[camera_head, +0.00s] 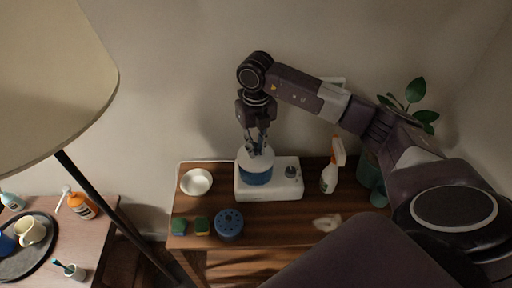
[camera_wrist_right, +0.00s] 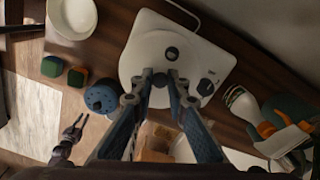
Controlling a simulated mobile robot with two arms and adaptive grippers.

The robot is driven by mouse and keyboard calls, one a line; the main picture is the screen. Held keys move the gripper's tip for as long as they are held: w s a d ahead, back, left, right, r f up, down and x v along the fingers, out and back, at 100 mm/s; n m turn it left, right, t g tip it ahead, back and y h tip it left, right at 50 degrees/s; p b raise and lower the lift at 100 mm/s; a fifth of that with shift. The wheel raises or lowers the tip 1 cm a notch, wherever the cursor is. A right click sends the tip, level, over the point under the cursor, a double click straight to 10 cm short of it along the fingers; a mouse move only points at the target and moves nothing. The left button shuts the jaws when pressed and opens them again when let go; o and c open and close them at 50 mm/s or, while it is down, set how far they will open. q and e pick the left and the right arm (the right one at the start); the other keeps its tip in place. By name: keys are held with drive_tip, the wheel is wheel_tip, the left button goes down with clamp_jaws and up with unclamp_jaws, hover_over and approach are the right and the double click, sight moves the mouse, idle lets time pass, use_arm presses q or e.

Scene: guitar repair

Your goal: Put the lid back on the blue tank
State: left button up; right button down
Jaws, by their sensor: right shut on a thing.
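The blue tank (camera_head: 257,178) stands on a white appliance base (camera_head: 285,188) on the wooden table. The round white lid (camera_head: 250,163) is directly over the tank and hides its top; I cannot tell whether it rests fully on the rim. My right gripper (camera_head: 257,148) points down from above and is shut on the lid. In the wrist view the white lid (camera_wrist_right: 150,57), with a dark centre, covers the tank, and the right fingertips (camera_wrist_right: 160,76) are at its near part. My left gripper (camera_wrist_right: 74,128) shows open and empty over the floor in that view.
A white bowl (camera_head: 196,182) stands left of the base. Two sponges (camera_head: 202,226) and a round blue holed object (camera_head: 229,223) are in front. A spray bottle (camera_head: 330,178) and plant pots (camera_head: 368,170) stand right. A lamp (camera_head: 85,185) and side table (camera_head: 100,225) are at left.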

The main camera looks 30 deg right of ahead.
idle(0.8)
drive_tip(key=c, duration=1.8)
unclamp_jaws()
drive_tip(key=shift+o, duration=0.6)
drive_tip(key=o, duration=0.4)
drive_tip(key=shift+c, duration=0.2)
drive_tip(key=shift+r, duration=0.15)
drive_tip(key=shift+r+p, duration=2.15)
drive_tip(key=shift+r, duration=1.25)
drive_tip(key=shift+c, duration=0.2)
